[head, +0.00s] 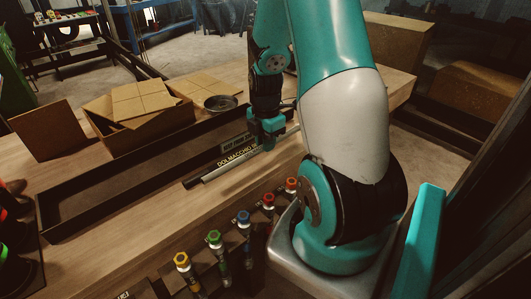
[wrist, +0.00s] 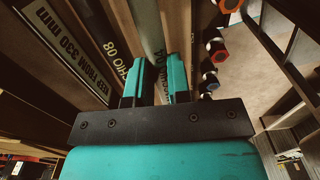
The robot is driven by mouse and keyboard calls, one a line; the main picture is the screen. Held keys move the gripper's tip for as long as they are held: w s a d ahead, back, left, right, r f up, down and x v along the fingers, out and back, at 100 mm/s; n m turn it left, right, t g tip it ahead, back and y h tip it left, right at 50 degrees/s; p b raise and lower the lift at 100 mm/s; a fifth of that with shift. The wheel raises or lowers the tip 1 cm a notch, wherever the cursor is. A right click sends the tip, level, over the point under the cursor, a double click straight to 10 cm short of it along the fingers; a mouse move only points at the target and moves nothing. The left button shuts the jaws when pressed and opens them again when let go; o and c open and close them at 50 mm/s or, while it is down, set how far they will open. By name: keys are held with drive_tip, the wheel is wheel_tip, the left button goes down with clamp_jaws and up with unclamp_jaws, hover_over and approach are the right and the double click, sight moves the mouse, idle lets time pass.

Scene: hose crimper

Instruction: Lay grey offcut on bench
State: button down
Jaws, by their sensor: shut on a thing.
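The grey offcut (head: 225,171) is a slim, light grey length in the head view. It lies along the front side of a black strip lettered "DOLMACCHIO 80" (head: 237,156), low over the wooden bench (head: 130,235). My gripper (head: 267,146) is shut on the offcut, with its teal fingers pointing down. In the wrist view the offcut (wrist: 151,28) runs up from between the fingertips (wrist: 160,78), beside the lettered strip (wrist: 112,45). My fingers hide part of it. I cannot tell whether it touches the bench.
Several hoses with coloured ends, including a blue one (head: 243,218), line the bench's near edge. A long dark tray (head: 100,190) lies to the left. A cardboard box (head: 140,130) and a round dish (head: 220,102) stand behind. Bare bench shows at the front left.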

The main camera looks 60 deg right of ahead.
sight(266, 162)
drive_tip(key=shift+f, duration=2.35)
drive_tip(key=shift+f, duration=0.15)
drive_tip(key=c, duration=1.1)
unclamp_jaws()
drive_tip(key=shift+o, duration=0.2)
